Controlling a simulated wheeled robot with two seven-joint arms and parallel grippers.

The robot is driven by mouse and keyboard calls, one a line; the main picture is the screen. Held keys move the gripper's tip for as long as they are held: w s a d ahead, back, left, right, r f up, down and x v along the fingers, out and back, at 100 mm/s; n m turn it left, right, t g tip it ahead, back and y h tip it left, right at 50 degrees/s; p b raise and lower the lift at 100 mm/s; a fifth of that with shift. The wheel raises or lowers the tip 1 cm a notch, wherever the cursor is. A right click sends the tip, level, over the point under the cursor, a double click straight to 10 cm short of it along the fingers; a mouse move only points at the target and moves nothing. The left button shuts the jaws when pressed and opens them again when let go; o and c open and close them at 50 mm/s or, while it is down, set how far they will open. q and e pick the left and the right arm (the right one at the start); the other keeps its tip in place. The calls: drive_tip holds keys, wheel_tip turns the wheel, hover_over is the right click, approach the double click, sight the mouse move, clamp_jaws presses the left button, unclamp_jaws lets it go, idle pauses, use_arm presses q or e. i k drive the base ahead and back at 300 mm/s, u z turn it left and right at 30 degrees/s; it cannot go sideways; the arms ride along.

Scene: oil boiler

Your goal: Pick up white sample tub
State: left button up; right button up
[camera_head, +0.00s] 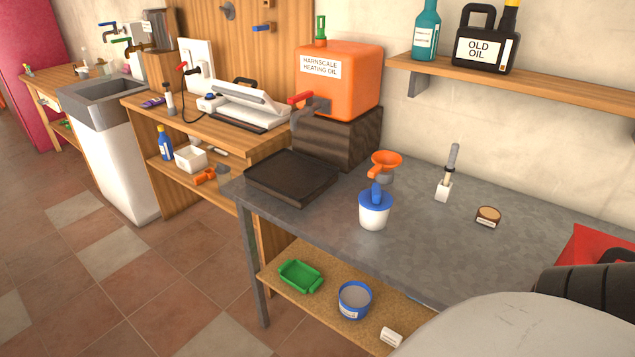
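A white tub (374,216) with a blue top and a blue upright grip stands on the grey worktop, near its front edge. A small white labelled container (391,337) is on the lower shelf under the worktop, and a white open box (191,158) is on the shelf of the wooden bench to the left. I cannot tell for certain which of these is the sample tub. Neither of my grippers shows. A pale rounded part, likely my own arm, fills the lower right corner.
An orange oil tank (340,80) stands behind. The grey worktop (430,245) is clear right of the tub.

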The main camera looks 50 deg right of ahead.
sight(370, 220)
drive_tip(key=u, duration=0.05)
drive_tip(key=i, duration=1.15)
drive_tip(key=z, duration=1.95)
